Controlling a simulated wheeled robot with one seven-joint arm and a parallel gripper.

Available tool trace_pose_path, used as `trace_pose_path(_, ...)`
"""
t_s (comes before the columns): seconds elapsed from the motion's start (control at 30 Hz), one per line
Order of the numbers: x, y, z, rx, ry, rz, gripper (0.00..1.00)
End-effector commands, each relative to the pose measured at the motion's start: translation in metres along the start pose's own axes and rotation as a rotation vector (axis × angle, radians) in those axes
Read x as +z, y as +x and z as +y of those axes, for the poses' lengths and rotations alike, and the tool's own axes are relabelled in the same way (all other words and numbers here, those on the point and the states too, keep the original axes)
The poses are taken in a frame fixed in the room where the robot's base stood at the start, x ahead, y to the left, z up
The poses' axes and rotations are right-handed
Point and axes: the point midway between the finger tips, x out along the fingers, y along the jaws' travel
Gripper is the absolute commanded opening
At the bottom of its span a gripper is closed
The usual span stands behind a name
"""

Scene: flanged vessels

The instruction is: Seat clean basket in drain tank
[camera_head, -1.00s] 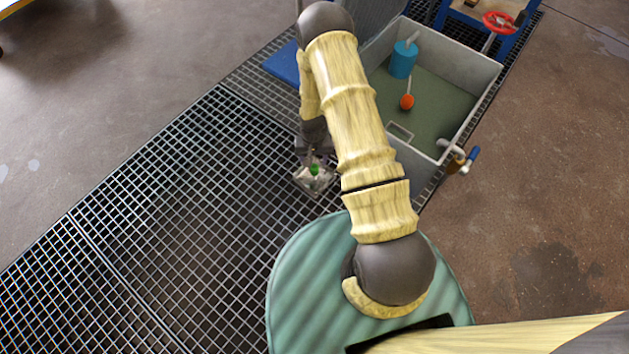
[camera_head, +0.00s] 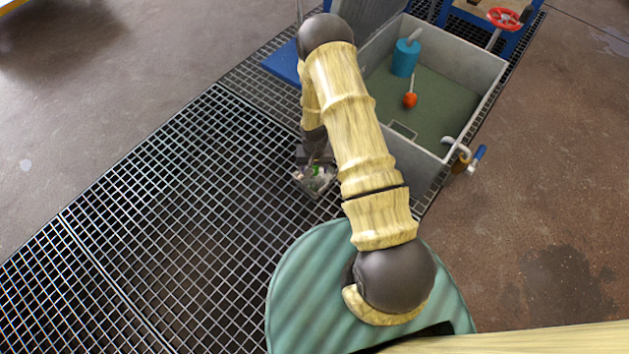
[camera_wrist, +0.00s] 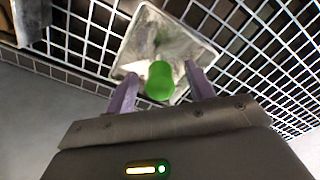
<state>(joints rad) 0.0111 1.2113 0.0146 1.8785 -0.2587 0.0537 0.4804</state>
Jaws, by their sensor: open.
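A small square, pale grey basket (camera_head: 312,188) with a green knob sits on the floor grating, left of the tank. In the wrist view the basket (camera_wrist: 150,38) lies just ahead of my gripper, with its green knob (camera_wrist: 160,80) between the fingers. My gripper (camera_wrist: 161,73) is open, its two mauve fingers apart on either side of the knob; I cannot tell whether they touch it. In the head view my gripper (camera_head: 317,158) is above the basket and hides part of it. The grey open drain tank (camera_head: 482,88) stands to the right, with a dull green floor or liquid inside.
In the tank are a blue cylinder (camera_head: 404,58) and an orange float (camera_head: 410,100). A pipe with a blue-handled valve (camera_head: 476,158) sticks out at its right. A red handwheel (camera_head: 503,18) stands behind. A blue panel (camera_head: 283,62) lies left. The grating (camera_head: 170,220) is clear.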

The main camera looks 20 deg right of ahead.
Motion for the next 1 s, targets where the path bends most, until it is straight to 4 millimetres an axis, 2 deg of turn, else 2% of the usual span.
trace_pose_path(0.07, -0.0002, 0.0061, 0.0000, 0.000, 0.000, 0.000, 0.54)
trace_pose_path(0.6, -0.0002, 0.0049, -0.0001, 0.000, 0.000, 0.000, 0.54)
trace_pose_path(0.67, -0.0002, 0.0048, -0.0002, 0.000, 0.000, 0.000, 0.44)
trace_pose_path(0.8, -0.0002, 0.0049, -0.0002, 0.000, 0.000, 0.000, 0.16)
trace_pose_path(0.9, -0.0002, 0.0049, -0.0002, 0.000, 0.000, 0.000, 0.00)
trace_pose_path(1.0, -0.0002, 0.0049, -0.0002, 0.000, 0.000, 0.000, 0.00)
